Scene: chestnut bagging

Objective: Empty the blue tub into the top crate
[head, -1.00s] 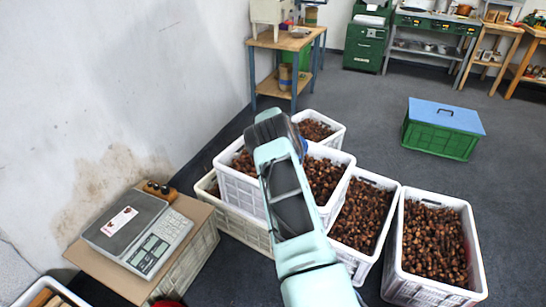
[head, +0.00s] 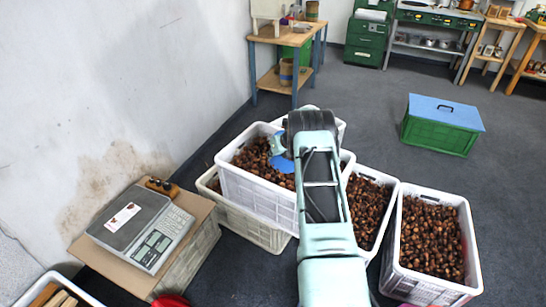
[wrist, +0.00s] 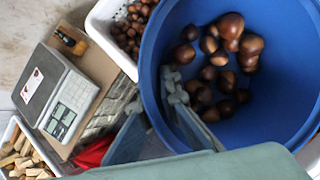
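The blue tub (wrist: 262,110) fills the right of the wrist view, with several loose chestnuts (wrist: 215,60) inside. My gripper (wrist: 172,90) is shut on the tub's wall near the rim, one finger inside and one outside. In the head view only a small piece of the tub (head: 281,163) shows left of my arm; the arm hides the rest. The tub is above the top crate (head: 255,198), a white crate stacked on another and holding chestnuts. A corner of a white crate with chestnuts (wrist: 92,22) also shows in the wrist view.
White crates of chestnuts stand to the right (head: 397,245) and behind my arm. A scale (head: 140,230) sits on a cardboard-topped crate at left. A green crate with a blue lid (head: 440,140) stands on open floor at right.

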